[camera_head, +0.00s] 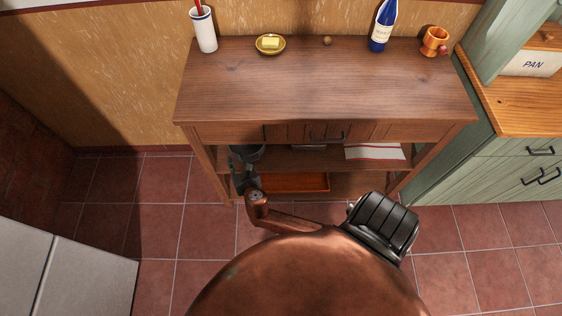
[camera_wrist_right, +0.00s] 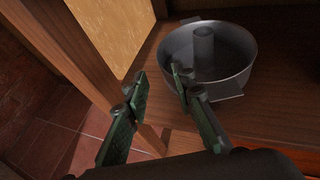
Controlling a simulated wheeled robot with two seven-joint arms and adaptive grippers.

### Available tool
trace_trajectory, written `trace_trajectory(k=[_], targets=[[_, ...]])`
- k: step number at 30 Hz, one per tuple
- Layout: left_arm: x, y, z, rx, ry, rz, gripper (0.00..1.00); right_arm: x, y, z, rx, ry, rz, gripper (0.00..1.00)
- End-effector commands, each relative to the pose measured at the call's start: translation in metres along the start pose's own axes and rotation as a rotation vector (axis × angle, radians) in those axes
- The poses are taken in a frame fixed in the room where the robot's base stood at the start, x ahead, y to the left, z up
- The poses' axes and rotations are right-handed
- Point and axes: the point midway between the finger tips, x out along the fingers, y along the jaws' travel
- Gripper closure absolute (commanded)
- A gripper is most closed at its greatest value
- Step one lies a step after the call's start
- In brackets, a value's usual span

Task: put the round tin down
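The round tin (camera_wrist_right: 238,72) is a grey metal ring-shaped tin with a centre tube and side tabs. It sits upright on a wooden shelf of the brown sideboard (camera_head: 318,85), near a corner post. In the head view only a dark part of the tin (camera_head: 248,152) shows, under the sideboard's top. My right gripper (camera_head: 240,172) reaches in at the sideboard's left end. In the right wrist view, the right gripper (camera_wrist_right: 156,82) is open, with nothing between its green-padded fingers. One finger overlaps the tin's near-left wall; I cannot tell whether they touch. My left gripper is not in view.
On the sideboard top stand a white cup (camera_head: 204,31), a butter dish (camera_head: 270,45), a small ball (camera_head: 327,41), a blue bottle (camera_head: 382,27) and an orange mug (camera_head: 434,42). Below lie a striped cloth (camera_head: 375,152) and an orange tray (camera_head: 300,182). A green cabinet (camera_head: 500,170) stands right.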

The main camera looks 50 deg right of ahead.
Motion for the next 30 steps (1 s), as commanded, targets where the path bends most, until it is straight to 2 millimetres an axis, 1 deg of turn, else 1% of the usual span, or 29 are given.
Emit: trace_trajectory(k=[5, 7, 8, 11, 12, 16, 20, 23, 25, 29, 30], targets=[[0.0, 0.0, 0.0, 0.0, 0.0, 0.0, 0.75, -0.001, 0.001, -0.001, 0.02, 0.004, 0.005, 0.76], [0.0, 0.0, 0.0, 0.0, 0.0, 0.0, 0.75, -0.003, 0.003, -0.002, 0.099, 0.019, 0.023, 0.76], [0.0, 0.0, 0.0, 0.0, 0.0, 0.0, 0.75, -0.005, 0.004, -0.003, 0.158, 0.03, 0.035, 0.76], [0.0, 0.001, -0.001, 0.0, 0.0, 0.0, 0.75, -0.014, 0.012, -0.004, 0.406, 0.075, 0.089, 0.76], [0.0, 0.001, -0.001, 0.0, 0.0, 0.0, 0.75, -0.019, 0.016, -0.005, 0.52, 0.099, 0.11, 0.76], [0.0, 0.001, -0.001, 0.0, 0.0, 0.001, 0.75, -0.032, 0.026, -0.006, 0.875, 0.182, 0.17, 0.76], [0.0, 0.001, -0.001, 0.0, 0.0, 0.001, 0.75, -0.041, 0.031, -0.017, 1.174, 0.271, 0.192, 0.76], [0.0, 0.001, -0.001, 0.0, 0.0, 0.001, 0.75, -0.044, 0.029, -0.043, 1.383, 0.354, 0.169, 0.76], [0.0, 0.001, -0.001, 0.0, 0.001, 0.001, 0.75, -0.043, 0.023, -0.076, 1.508, 0.418, 0.117, 0.76], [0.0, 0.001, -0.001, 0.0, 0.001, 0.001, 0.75, -0.042, 0.006, -0.141, 1.624, 0.498, 0.0, 0.76], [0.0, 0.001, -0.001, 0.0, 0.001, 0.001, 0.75, -0.043, -0.001, -0.164, 1.649, 0.518, -0.042, 0.76]])
